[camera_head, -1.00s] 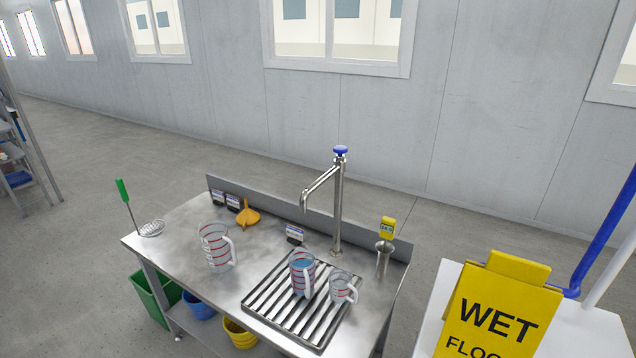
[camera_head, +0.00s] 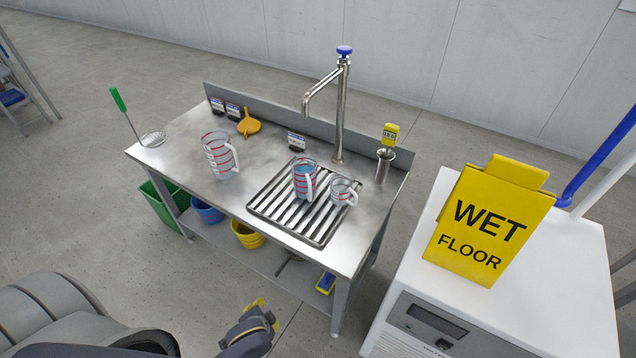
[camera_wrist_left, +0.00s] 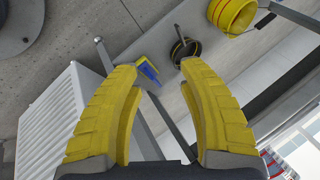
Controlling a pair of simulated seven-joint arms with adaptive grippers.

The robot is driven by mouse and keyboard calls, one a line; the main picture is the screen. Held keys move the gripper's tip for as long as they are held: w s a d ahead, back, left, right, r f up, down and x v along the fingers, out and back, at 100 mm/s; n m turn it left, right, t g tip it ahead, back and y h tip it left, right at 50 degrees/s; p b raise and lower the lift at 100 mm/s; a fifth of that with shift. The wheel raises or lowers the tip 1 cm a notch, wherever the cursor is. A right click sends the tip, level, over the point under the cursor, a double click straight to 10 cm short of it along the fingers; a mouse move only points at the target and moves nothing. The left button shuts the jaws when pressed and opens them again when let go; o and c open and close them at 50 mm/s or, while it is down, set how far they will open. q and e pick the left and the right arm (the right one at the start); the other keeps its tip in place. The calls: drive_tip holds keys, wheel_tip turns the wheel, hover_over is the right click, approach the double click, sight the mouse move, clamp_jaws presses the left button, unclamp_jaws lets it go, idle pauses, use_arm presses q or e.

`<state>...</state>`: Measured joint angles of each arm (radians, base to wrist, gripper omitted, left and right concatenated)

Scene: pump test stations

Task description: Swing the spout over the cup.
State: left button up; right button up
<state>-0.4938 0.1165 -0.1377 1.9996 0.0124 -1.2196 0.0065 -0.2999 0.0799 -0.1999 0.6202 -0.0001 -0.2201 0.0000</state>
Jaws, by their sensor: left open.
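A steel tap stands at the back of the steel table in the head view. Its spout (camera_head: 321,91) points left and toward the front, with its tip above the bench left of the upright pipe (camera_head: 340,125); a blue knob (camera_head: 344,50) tops it. On the slatted drain rack (camera_head: 292,216) stand a jug with blue liquid (camera_head: 304,182) and a smaller clear cup (camera_head: 341,192) with red marks. A larger marked jug (camera_head: 218,155) stands to the left. My left gripper (camera_head: 267,318) is low in front of the table, empty; its yellow fingers (camera_wrist_left: 164,115) are apart. My right gripper is out of view.
A yellow wet-floor sign (camera_head: 487,222) stands on a white cabinet (camera_head: 575,270) at the right. A steel holder (camera_head: 384,165) is right of the tap. Yellow (camera_head: 247,236), blue (camera_head: 207,212) and green (camera_head: 160,205) containers sit beneath the tabletop.

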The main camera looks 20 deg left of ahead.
use_arm(q)
drive_tip(key=w+a+r+t, duration=0.15)
drive_tip(key=w+r, duration=0.25)
drive_tip(key=r, duration=0.5)
drive_tip(key=w+a+r+t, duration=0.15)
drive_tip(key=w+r, duration=0.25)
drive_tip(key=r, duration=0.4)
drive_tip(key=n+t+h, duration=0.3)
drive_tip(key=t+h, duration=0.3)
drive_tip(key=t, duration=0.3)
approach(318, 89)
drive_tip(key=w, duration=0.7)
drive_tip(key=w+d, duration=0.1)
drive_tip(key=w, duration=0.3)
drive_tip(key=shift+w+d+f, duration=0.15)
drive_tip(key=shift+w+f, duration=0.05)
drive_tip(key=shift+w, duration=0.1)
clamp_jaws()
drive_tip(key=shift+f, duration=0.1)
